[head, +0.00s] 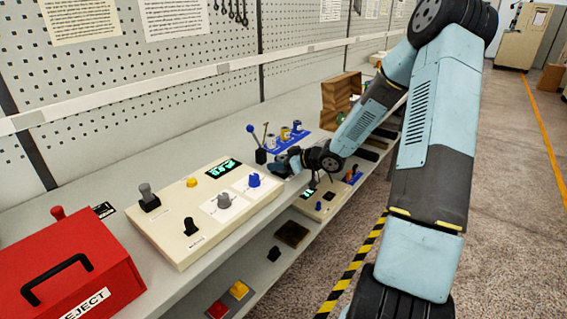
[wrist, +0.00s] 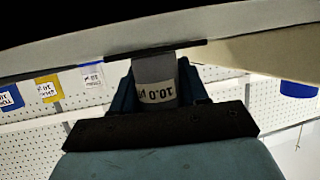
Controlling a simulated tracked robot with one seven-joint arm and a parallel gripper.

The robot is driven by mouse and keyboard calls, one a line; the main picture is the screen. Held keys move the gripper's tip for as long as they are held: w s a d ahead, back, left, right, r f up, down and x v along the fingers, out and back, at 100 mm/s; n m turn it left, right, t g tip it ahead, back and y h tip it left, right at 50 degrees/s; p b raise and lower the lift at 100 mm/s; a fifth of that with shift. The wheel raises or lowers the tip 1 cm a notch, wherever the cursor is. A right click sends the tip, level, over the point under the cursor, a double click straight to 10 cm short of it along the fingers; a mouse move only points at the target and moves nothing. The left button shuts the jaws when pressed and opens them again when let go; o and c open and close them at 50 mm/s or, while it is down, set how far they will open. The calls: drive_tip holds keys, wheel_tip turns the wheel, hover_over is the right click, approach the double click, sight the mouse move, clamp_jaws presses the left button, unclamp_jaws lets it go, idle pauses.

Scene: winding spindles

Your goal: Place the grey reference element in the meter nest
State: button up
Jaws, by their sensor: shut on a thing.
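The grey reference element (wrist: 156,75) is a grey cylinder with a pale label reading about "10.0". In the wrist view it stands between the dark fingers of my gripper (wrist: 160,88), which is shut on it. In the head view my gripper (head: 284,163) is low over the bench, by the far right end of the large cream meter box (head: 165,228). The element is too small to make out there. This box has a lit green display, a grey knob (head: 224,201) and a blue knob (head: 253,180). I cannot tell which part is the meter nest.
A blue rack (head: 275,147) with several labelled elements stands behind my gripper, beside a blue-knobbed lever (head: 250,129). A smaller cream box (head: 325,207) with a display lies right of it. A red reject box (head: 68,270) is at front left. Bare bench runs along the wall.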

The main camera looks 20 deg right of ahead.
drive_tip(key=o, duration=1.1)
drive_tip(key=shift+c, duration=0.2)
